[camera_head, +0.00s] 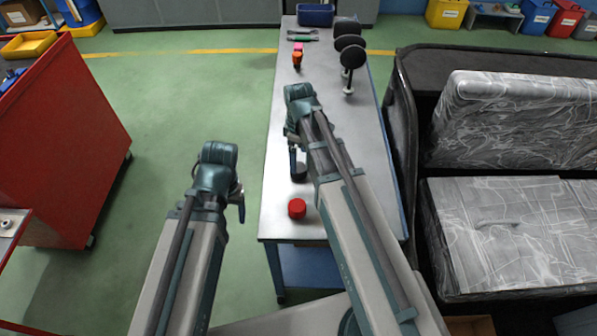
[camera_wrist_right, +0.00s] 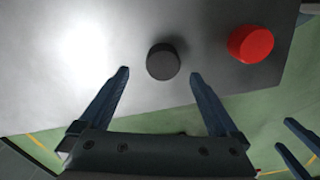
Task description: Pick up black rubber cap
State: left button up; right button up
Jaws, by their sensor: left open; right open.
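The black rubber cap (camera_wrist_right: 162,63) lies on the metal table in the right wrist view, a little beyond the fingertips and between their lines. In the head view the cap (camera_head: 299,174) shows just below my right gripper (camera_head: 296,160), partly covered by it. My right gripper (camera_wrist_right: 160,74) is open and empty, its two blue fingers on either side of the cap's position, not closed on it. My left gripper (camera_head: 240,205) is open, off the table's left side above the green floor; its fingers are small in the head view.
A red cap (camera_wrist_right: 250,43) lies on the table beside the black one, near the table edge. The metal table (camera_head: 275,140) also holds orange and pink items (camera_head: 297,58), round black-headed pieces (camera_head: 352,58) and a blue bin (camera_head: 316,14) farther back. A wrapped seat (camera_head: 500,220) stands right.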

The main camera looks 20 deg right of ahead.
aim_at(298, 167)
jog(key=f+b, duration=0.3)
jog(key=f, duration=0.1)
jog(key=shift+s+a+f+b, duration=0.1)
jog(key=shift+a+f+b, duration=0.1)
jog(key=shift+b, duration=0.15)
jog(key=shift+r, duration=0.1)
jog(key=c, duration=1.4)
